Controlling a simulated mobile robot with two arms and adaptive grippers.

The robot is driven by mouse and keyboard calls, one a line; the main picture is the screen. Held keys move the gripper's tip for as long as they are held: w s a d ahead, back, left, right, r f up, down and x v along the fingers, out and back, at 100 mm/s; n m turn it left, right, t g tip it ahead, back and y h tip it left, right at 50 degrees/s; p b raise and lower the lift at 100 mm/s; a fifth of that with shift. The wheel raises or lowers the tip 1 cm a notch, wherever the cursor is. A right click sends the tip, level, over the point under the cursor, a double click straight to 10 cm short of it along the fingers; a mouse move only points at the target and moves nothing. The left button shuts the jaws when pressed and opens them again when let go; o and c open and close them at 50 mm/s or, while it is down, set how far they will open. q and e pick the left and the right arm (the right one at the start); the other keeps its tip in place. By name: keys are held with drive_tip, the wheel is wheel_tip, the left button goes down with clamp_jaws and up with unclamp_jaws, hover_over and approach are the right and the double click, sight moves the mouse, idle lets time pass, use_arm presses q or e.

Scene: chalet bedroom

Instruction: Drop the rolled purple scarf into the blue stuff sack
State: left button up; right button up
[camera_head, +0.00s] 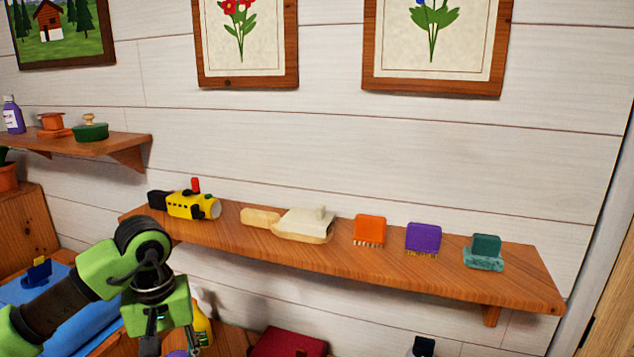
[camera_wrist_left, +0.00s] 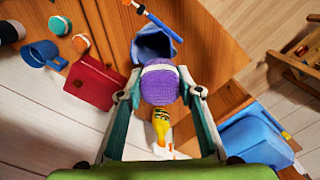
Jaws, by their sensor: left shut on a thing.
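The rolled purple scarf (camera_wrist_left: 160,84) is between the fingertips of my left gripper (camera_wrist_left: 160,92), which is shut on it in the left wrist view. In the head view, my left gripper (camera_head: 172,343) is at the bottom edge, with only a sliver of purple (camera_head: 178,353) showing. The blue stuff sack (camera_wrist_left: 153,42), with a dark opening, appears just beyond the scarf on the wooden surface. The scarf overlaps the sack's lower part in that view, and the height between them is hard to judge. My right gripper is not in view.
A yellow bottle (camera_wrist_left: 161,124) stands near the scarf. A long wall shelf (camera_head: 340,262) holds a toy submarine (camera_head: 192,205) and several brushes. A blue container (camera_wrist_left: 252,138) is at lower right.

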use_arm(q)
drive_tip(key=shift+f, duration=0.55)
wheel_tip(320, 180, down, 4)
drive_tip(key=shift+r+b, duration=0.1)
drive_tip(key=shift+b, duration=1)
drive_tip(key=shift+a+f, duration=0.1)
drive_tip(key=shift+f, duration=0.45)
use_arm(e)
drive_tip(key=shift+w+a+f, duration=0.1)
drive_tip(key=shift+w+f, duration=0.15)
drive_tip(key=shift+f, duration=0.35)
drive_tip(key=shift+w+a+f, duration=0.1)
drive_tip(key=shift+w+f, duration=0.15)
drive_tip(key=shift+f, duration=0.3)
use_arm(q)
drive_tip(key=o, duration=1.1)
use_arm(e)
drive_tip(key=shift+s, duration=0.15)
use_arm(q)
drive_tip(key=shift+o, duration=0.2)
